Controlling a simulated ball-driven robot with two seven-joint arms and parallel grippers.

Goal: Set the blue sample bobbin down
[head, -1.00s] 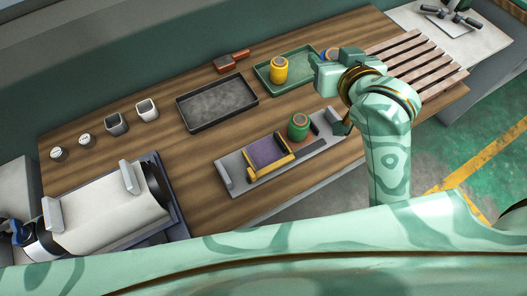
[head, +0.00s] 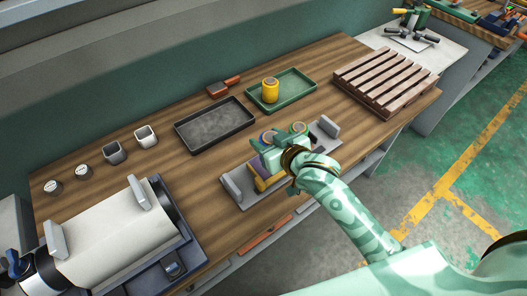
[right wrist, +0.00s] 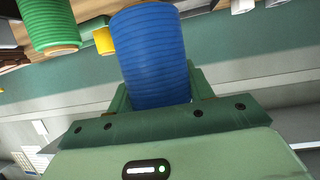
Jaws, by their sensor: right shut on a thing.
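The blue bobbin (right wrist: 148,55) stands between the fingers of my right gripper (head: 276,145), which is shut on it. In the head view its tan-cored top (head: 267,137) shows just left of the gripper. The gripper hides the middle of the fixture and whether the blue bobbin touches anything. My left gripper is not in view.
A yellow bobbin (head: 270,91) stands in the green tray (head: 304,88), which has bare room on its right. A dark tray (head: 218,124) lies empty left of it. A slatted rack (head: 385,78) is at the right, and a large roller machine (head: 105,235) at the front left.

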